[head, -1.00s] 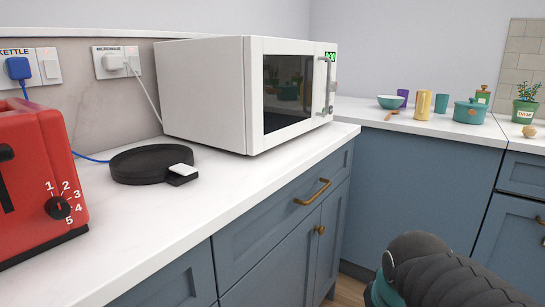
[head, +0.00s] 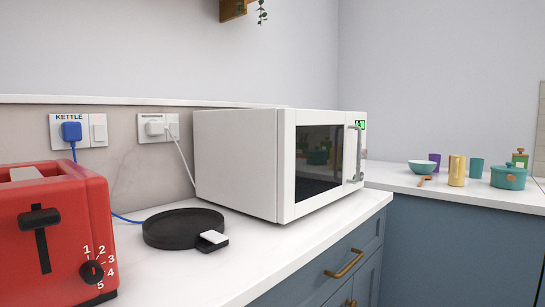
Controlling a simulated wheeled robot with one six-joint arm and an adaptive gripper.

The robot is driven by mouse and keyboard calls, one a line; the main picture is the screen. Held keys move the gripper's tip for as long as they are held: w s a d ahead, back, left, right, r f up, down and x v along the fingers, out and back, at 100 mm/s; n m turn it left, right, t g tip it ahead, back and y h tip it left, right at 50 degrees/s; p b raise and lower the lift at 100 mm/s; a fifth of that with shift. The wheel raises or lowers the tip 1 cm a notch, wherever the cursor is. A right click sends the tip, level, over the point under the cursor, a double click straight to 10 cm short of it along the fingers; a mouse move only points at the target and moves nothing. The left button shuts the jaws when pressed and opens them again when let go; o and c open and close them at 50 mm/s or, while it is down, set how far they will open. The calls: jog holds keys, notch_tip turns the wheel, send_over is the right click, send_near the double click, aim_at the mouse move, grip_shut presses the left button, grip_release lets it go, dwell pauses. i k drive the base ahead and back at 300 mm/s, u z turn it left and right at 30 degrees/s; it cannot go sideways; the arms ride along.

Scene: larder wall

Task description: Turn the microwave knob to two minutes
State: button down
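The white microwave (head: 237,165) stands on the white counter, its dark glass door (head: 319,163) facing right and seen at a steep slant. A vertical metal handle (head: 357,152) runs along the door's right edge. A small green lit display (head: 361,126) sits at the top of the control panel beside it; its digits are too small to read surely. The knob is hard to make out on the narrow, slanted panel, and its setting cannot be read. My gripper is not in view.
A red toaster (head: 60,235) stands at the left front. A black round base (head: 184,229) lies between it and the microwave. Bare counter lies before the microwave. A teal bowl (head: 421,167), a yellow cup (head: 457,171) and a teal pot (head: 508,177) stand on the right counter.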

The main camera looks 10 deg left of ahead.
aim_at(363, 152)
jog(key=z, duration=0.55)
jog(key=i, duration=0.85)
jog(key=u, duration=0.05)
